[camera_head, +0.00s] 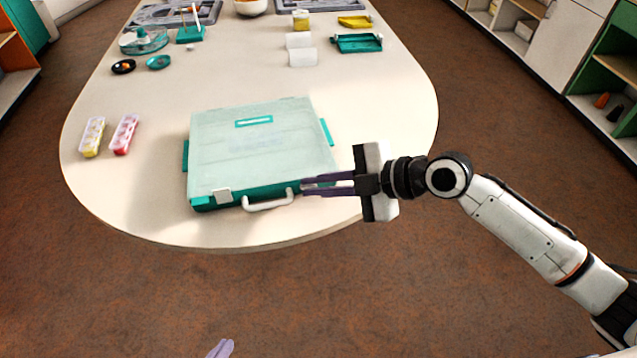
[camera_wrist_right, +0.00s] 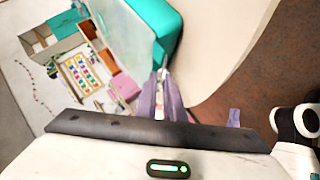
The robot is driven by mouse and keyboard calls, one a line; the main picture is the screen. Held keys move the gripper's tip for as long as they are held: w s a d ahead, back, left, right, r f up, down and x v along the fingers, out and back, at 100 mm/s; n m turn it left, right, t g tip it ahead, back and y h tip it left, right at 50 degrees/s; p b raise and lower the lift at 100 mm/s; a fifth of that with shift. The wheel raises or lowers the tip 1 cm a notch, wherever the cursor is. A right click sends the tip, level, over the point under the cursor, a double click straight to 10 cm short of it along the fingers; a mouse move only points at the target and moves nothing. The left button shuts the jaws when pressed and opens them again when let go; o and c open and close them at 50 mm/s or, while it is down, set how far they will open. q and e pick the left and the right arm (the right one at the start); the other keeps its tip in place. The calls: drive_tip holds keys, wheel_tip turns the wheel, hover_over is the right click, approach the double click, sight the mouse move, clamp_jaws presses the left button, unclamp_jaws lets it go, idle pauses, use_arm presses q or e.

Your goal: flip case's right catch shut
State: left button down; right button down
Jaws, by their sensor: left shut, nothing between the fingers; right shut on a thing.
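The case (camera_head: 262,150) lies closed on the table, with a pale translucent lid, a teal base and a white handle (camera_head: 268,204) at its front. My right gripper (camera_head: 304,184) reaches in from the right to the case's front right corner. Its purple fingers are closed on the right catch there and mostly hide it. In the wrist view the fingers (camera_wrist_right: 164,78) meet at the teal corner of the case. My left gripper (camera_head: 221,348) shows only a purple fingertip at the bottom edge, away from the case.
Two bead boxes, yellow (camera_head: 92,137) and red (camera_head: 124,134), lie left of the case. Small dishes (camera_head: 159,62), white blocks (camera_head: 302,57) and a teal tray (camera_head: 358,43) stand farther back. The rounded table edge is close in front of the case.

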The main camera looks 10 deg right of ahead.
drive_tip(key=c, duration=1.8)
unclamp_jaws()
drive_tip(key=shift+c, duration=0.2)
drive_tip(key=b+v, duration=0.1)
drive_tip(key=v, duration=0.9)
drive_tip(key=shift+d, duration=0.15)
